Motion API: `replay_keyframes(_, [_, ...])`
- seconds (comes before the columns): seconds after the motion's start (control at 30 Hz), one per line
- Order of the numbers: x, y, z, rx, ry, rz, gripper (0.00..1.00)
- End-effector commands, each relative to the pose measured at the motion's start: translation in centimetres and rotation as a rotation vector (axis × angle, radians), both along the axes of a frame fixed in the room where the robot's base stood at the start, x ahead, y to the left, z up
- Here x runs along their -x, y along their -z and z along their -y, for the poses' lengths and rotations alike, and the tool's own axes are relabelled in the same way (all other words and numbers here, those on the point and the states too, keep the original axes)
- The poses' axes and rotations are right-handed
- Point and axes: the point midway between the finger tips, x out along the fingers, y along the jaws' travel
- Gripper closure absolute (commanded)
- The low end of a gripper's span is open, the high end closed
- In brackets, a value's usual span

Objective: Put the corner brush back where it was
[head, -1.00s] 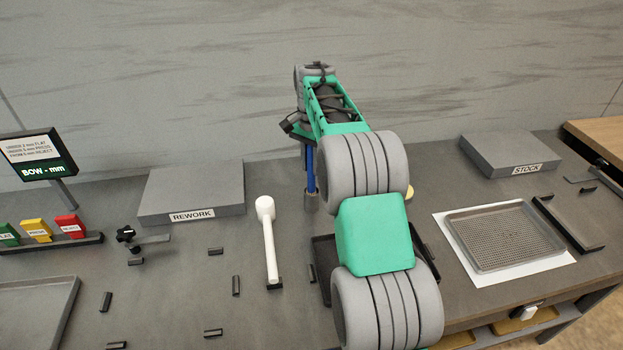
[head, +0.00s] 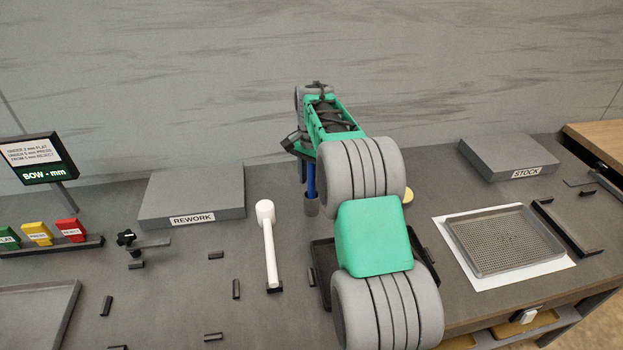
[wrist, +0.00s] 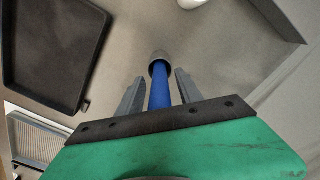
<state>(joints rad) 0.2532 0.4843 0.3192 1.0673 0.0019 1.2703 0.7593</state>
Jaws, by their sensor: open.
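The blue handle of the corner brush (wrist: 160,95) stands between the two fingers of my gripper (wrist: 158,82). The fingers are apart, with a visible gap on each side of the handle. The handle's far end meets a round grey cup (wrist: 159,60); it looks to be in it, and no bristles show. In the head view the blue handle (head: 310,180) stands upright above the grey cup (head: 311,207) on the bench. My arm hides its upper part there.
A dark tray (head: 322,290) lies in front, partly behind my arm. The REWORK block (head: 190,190) is at the left; the STOCK block (head: 505,155) and a perforated tray (head: 500,240) are at the right.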

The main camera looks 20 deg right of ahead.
Motion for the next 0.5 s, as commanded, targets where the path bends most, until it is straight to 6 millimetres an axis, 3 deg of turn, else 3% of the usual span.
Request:
replay_keyframes(0.23, [-0.1, -1.8, 0.0, 0.001, 0.0, 0.003, 0.58])
replay_keyframes(0.5, [-0.1, -8.6, 0.0, 0.001, 0.0, 0.004, 0.58])
